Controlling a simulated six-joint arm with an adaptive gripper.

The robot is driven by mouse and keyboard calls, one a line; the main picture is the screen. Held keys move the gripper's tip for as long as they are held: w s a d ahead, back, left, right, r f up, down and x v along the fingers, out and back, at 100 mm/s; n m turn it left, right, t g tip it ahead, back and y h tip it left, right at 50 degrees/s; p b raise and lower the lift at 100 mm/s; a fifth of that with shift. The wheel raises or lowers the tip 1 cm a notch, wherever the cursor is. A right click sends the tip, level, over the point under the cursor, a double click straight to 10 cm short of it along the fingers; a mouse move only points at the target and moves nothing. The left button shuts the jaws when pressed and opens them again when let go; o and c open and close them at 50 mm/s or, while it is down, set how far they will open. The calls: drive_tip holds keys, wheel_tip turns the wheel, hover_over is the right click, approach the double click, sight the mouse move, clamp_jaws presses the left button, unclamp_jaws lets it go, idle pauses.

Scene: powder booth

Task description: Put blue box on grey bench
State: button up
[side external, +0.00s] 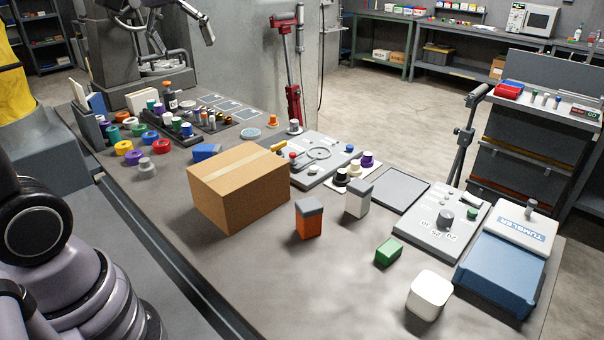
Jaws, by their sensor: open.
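A small blue box (205,152) lies on the grey bench (190,270), just behind and left of a large cardboard box (238,188). The cardboard box stands close to it; I cannot tell whether they touch. The grey bench top runs from the back left to the front right. Links of my arm show at the lower left, but my gripper is not in view.
Orange (309,219), white-grey (357,199) and green (389,252) boxes and a white container (429,295) stand on the bench. A blue tumbler (505,262) is at right. The front middle is bare.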

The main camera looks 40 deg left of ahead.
drive_tip(key=w+a+f+n+g, duration=0.25)
drive_tip(key=w+a+n, duration=0.35)
drive_tip(key=w+a, duration=0.5)
drive_tip(key=n+g, duration=0.2)
drive_tip(key=n, duration=1.1)
hover_over(205, 147)
drive_tip(key=shift+t+h, duration=0.25)
drive_tip(key=shift+h, duration=0.15)
drive_tip(key=f, duration=3.1)
drive_tip(key=shift+d+f, duration=0.4)
drive_tip(key=shift+s+a+f, duration=0.1)
drive_tip(key=shift+a+f, duration=0.05)
drive_tip(key=shift+f, duration=1.4)
drive_tip(key=shift+a+f, duration=0.15)
drive_tip(key=shift+f, duration=1.4)
drive_tip(key=shift+c, duration=0.3)
drive_tip(key=c, duration=1.2)
